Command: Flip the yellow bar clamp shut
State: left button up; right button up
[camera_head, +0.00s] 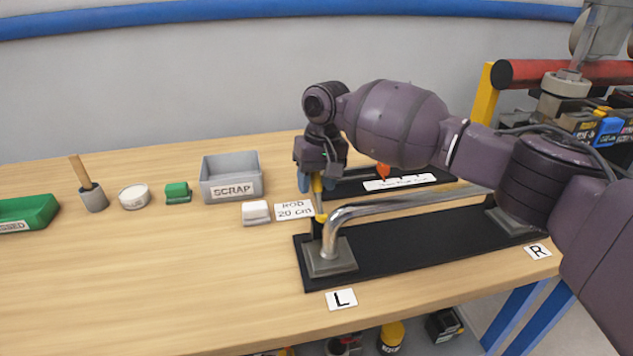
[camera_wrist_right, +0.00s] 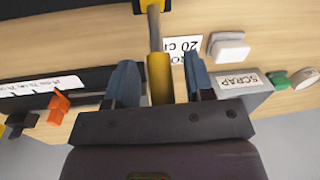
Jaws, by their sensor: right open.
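The yellow bar clamp's lever (camera_head: 317,184) stands roughly upright at the left end of the black board, with its yellow grip uppermost. A bent metal bar (camera_head: 400,203) runs along this board beside it. My right gripper (camera_head: 315,182) points down over the lever, with a blue finger on either side. In the right wrist view the yellow grip (camera_wrist_right: 160,78) lies between the two open fingers (camera_wrist_right: 160,66), with gaps visible on both sides. The clamp's lower parts are partly hidden behind the bar. My left gripper is not in view.
A second black fixture with an orange-red clamp (camera_head: 383,171) lies behind the bar. The grey SCRAP bin (camera_head: 231,190), a white block (camera_head: 255,212) and a green block (camera_head: 178,192) stand to the left. The front left table is clear.

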jog(key=shift+c, duration=0.4)
grip_shut()
